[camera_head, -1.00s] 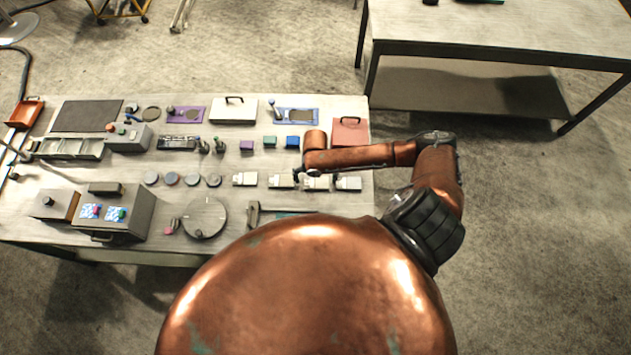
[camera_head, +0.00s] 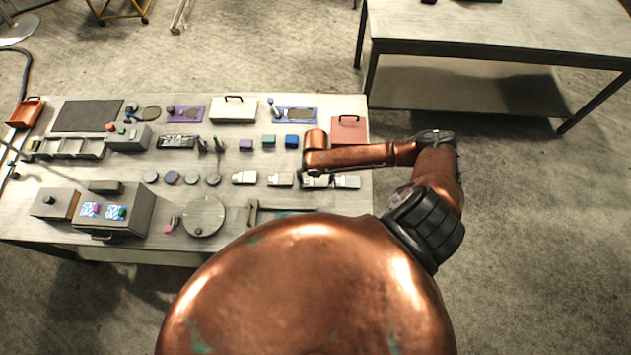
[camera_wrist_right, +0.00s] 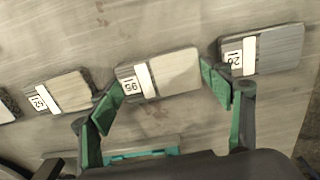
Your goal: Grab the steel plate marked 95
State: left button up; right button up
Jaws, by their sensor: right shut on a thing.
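The steel plate marked 95 (camera_wrist_right: 174,73) lies in the middle of the right wrist view, its label upside down there. It is third from the left in the row of plates in the head view (camera_head: 316,181), partly hidden by my arm. My right gripper (camera_wrist_right: 162,92) is shut on it, with one green-padded finger at each end of the plate. In the head view the right gripper (camera_head: 312,175) is mostly hidden under the copper wrist. The plate appears to be still at table level. My left gripper is not in view.
Neighbouring plates lie close by: one to the left (camera_wrist_right: 68,92) and one marked 20 (camera_wrist_right: 275,50) to the right. Round discs (camera_head: 172,178) continue the row leftward. The table's right edge is near.

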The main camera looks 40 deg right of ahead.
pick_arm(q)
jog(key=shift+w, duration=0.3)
pick_arm(e)
jog(key=shift+w, duration=0.1)
jog(key=c, duration=0.5)
jog(key=shift+o, duration=0.2)
jog(key=shift+r, duration=0.2)
